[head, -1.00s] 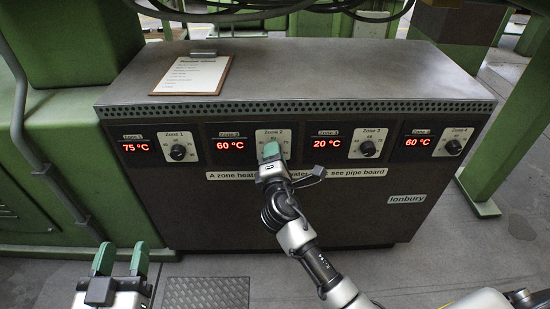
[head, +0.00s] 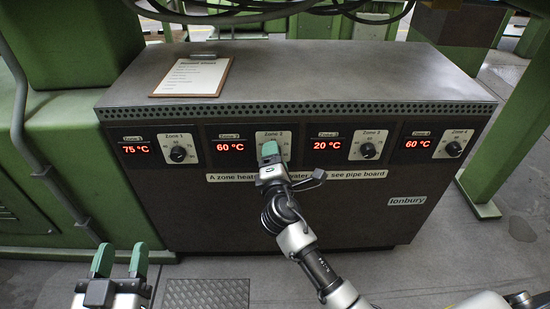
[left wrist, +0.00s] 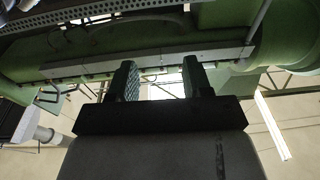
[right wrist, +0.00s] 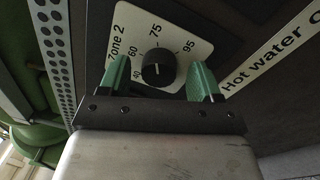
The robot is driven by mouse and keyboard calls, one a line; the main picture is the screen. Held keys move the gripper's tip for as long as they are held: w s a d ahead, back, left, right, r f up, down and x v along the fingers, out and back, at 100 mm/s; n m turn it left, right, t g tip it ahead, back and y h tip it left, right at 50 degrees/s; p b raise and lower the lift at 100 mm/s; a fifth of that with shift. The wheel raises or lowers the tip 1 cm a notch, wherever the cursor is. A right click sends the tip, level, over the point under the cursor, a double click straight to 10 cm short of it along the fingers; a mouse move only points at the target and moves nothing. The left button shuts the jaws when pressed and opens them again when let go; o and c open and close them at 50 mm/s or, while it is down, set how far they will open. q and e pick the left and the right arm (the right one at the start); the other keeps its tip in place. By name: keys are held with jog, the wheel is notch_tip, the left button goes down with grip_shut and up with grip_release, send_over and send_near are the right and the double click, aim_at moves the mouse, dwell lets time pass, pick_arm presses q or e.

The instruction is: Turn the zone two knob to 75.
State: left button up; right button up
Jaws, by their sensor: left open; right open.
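The zone two knob (right wrist: 158,67) is round and black, on a white dial plate (right wrist: 185,38) marked 40, 60, 75 and 95. The zone two display (head: 230,147) reads 60 °C. My right gripper (head: 269,150) is in front of the zone two dial and hides the knob in the head view. In the right wrist view my right gripper (right wrist: 160,80) is open, one green finger on each side of the knob, with gaps between. My left gripper (head: 120,260) is open and empty, low at the left, away from the cabinet; it also shows in the left wrist view (left wrist: 160,80).
The zone one knob (head: 178,154), zone three knob (head: 368,150) and zone four knob (head: 454,148) are on the same panel, with displays reading 75, 20 and 60 °C. A clipboard (head: 190,77) lies on the cabinet top (head: 330,75). Floor in front is open.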

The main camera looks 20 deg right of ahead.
pick_arm(q)
jog(key=f+g, duration=0.1)
jog(key=f+g+y+p, duration=0.1)
jog(key=f, duration=0.1)
jog(key=shift+s+a+g, duration=0.2)
jog(key=shift+a+g, duration=0.1)
jog(key=shift+a, duration=0.05)
pick_arm(e)
jog(key=v, duration=1)
jog(key=shift+s+a, duration=0.15)
jog(key=shift+s, duration=0.15)
